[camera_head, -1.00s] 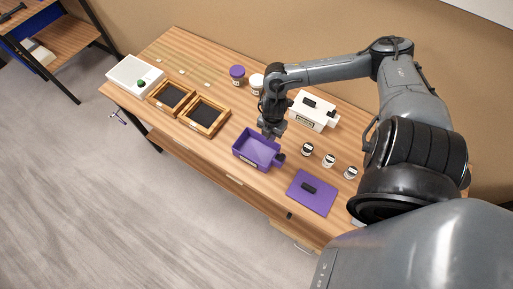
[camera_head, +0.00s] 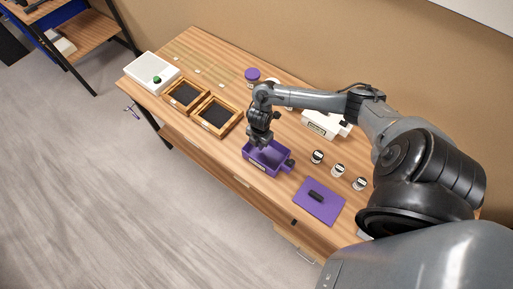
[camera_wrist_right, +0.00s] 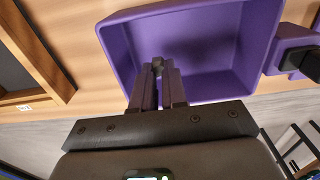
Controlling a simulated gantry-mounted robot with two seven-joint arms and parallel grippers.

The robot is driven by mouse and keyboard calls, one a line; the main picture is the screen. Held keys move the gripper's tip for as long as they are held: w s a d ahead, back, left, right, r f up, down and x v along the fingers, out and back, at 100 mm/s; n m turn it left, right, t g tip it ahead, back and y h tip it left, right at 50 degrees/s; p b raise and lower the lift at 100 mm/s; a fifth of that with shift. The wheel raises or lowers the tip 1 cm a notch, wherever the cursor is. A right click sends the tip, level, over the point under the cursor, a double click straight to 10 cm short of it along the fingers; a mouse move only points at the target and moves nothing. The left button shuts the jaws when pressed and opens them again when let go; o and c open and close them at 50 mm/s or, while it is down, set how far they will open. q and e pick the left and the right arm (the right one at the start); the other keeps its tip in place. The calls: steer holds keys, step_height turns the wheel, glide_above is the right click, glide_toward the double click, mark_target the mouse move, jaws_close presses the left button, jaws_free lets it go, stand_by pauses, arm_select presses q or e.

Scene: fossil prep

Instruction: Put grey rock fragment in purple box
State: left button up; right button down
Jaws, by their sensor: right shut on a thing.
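The purple box (camera_head: 284,169) stands open on the table, its lid off. It fills much of the right wrist view (camera_wrist_right: 235,88), and its visible floor is bare. My right gripper (camera_head: 262,146) is over the box, fingers pointing down into its opening. In the right wrist view the gripper (camera_wrist_right: 158,72) is shut on a small dark grey piece, the grey rock fragment (camera_wrist_right: 157,63), held at the fingertips. I cannot tell how far the fragment is above the box floor. My left gripper is in no view.
A purple lid (camera_head: 319,203) lies right of the box. Several small jars (camera_head: 338,170) stand behind it. A white box (camera_head: 321,124) is behind my arm. Two wooden frames with dark trays (camera_head: 216,114) and a white scale (camera_head: 151,70) are to the left.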

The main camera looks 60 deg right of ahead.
mark_target(257, 151)
steer(key=shift+w+a+f, duration=0.1)
steer(key=shift+w+f, duration=0.4)
steer(key=shift+w, duration=0.15)
steer(key=shift+f, duration=1.95)
steer(key=shift+f, duration=0.1)
steer(key=c, duration=1.2)
jaws_free()
steer(key=shift+o, duration=0.2)
